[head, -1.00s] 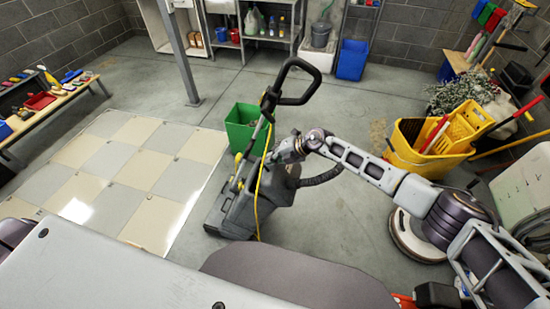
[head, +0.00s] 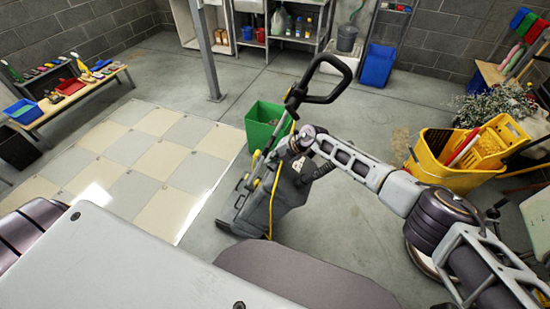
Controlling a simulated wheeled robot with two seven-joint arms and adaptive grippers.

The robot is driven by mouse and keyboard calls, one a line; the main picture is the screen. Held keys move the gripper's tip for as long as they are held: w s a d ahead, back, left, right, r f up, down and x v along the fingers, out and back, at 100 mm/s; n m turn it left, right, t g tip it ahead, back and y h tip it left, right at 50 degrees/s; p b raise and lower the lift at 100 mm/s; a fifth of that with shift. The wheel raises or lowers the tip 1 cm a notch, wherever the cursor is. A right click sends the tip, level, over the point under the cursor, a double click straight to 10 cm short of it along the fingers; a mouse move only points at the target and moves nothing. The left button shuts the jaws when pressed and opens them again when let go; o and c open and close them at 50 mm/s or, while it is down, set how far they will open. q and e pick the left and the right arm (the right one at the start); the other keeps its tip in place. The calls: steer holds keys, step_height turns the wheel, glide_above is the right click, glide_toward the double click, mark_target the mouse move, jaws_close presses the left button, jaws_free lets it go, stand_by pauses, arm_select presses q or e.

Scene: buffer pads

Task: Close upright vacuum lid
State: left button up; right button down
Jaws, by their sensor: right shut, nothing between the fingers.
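The upright vacuum (head: 257,212) stands on the grey floor in the middle of the head view, a dark grey body with a black loop handle (head: 322,98) and a yellow cord. My right arm reaches in from the right. My right gripper (head: 296,143) is shut and empty at the upper part of the vacuum's body, just below the handle. It overlaps the vacuum there; I cannot tell whether it touches. The lid does not stand out clearly from the dark body, and its angle cannot be read. My left gripper is out of view.
A green bin (head: 263,119) stands close behind the vacuum. A yellow mop bucket (head: 432,170) stands to the right, near my right arm. Pale floor tiles (head: 135,190) lie to the left, and a low bench (head: 72,100) stands beyond them. Open floor lies behind the vacuum.

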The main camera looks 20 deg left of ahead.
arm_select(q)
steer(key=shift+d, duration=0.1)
arm_select(e)
steer(key=shift+a+f, duration=0.1)
steer(key=shift+f, duration=0.05)
steer(key=shift+w+d+r, duration=0.1)
steer(key=shift+d+r, duration=0.35)
steer(key=shift+r, duration=0.1)
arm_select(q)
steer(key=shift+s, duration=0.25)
arm_select(e)
steer(key=v, duration=1)
steer(key=shift+r, duration=0.35)
stand_by(0.4)
